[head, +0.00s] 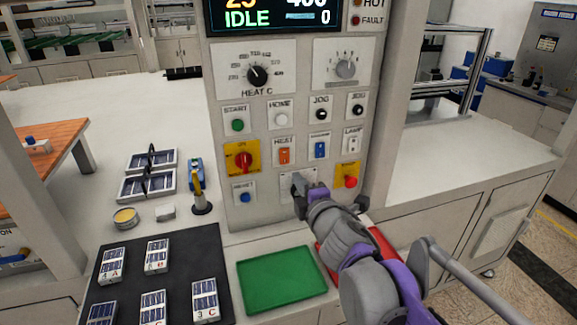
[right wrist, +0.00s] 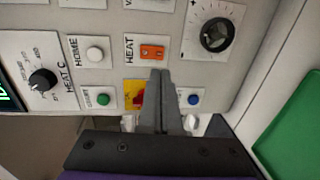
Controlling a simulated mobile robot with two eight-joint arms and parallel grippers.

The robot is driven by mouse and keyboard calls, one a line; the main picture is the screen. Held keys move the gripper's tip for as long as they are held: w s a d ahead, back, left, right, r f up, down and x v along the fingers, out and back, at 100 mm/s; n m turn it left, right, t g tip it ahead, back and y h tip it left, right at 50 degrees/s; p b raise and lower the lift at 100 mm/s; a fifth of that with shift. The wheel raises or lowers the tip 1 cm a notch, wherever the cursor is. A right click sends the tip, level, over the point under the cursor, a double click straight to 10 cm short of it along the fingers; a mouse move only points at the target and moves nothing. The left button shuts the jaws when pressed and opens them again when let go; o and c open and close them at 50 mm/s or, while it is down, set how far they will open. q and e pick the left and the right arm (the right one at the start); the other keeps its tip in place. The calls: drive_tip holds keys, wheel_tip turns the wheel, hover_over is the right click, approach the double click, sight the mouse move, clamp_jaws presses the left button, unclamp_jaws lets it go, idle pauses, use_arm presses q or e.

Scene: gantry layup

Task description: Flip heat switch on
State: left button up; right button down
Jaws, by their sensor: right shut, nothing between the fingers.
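The heat switch (head: 284,155) is an orange rocker on a white plate labelled HEAT, in the middle of the grey control panel (head: 225,75). In the right wrist view the same heat switch (right wrist: 152,52) lies just beyond my fingertips, with its label beside it. My right gripper (head: 298,184) is shut and empty, in front of the panel and below the switch in the head view. Its closed fingers (right wrist: 160,76) appear apart from the switch and partly cover the red knob on its yellow plate. Which way the rocker is tipped is too small to tell. My left gripper is out of view.
A blue switch (head: 320,149) and a lamp switch (head: 353,141) sit to the right of the heat switch. A red rotary knob (head: 243,162) is to its left, and a red button (head: 350,182) is lower right. A green tray (head: 282,279) lies below the panel.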

sight(285, 162)
drive_tip(key=p+x, duration=0.1)
drive_tip(key=x, duration=0.7)
drive_tip(key=shift+d, duration=0.1)
